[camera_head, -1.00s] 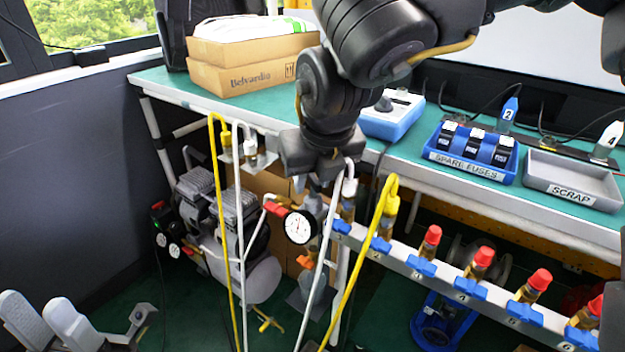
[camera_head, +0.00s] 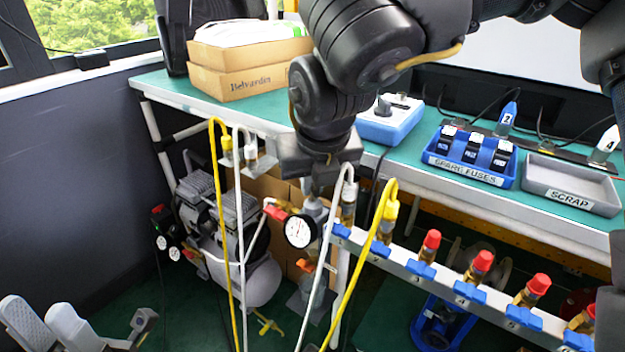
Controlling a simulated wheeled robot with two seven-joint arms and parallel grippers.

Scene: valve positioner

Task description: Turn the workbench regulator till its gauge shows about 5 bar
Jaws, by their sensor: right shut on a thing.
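The regulator (camera_head: 313,208) hangs at the bench's front edge, with a round white gauge (camera_head: 300,230) on its left side. The gauge's dark needle shows, but its figures are too small to read. My right gripper (camera_head: 314,186) comes down from above and is shut on the regulator's knob at the top, which its fingers largely hide.
White and yellow hoses (camera_head: 240,250) hang close around the regulator. A manifold rail (camera_head: 440,280) with red-capped fittings and blue valves runs to the right. A compressor (camera_head: 225,240) stands below left. Boxes, a fuse tray (camera_head: 470,172) and a scrap tray (camera_head: 570,200) are on the bench.

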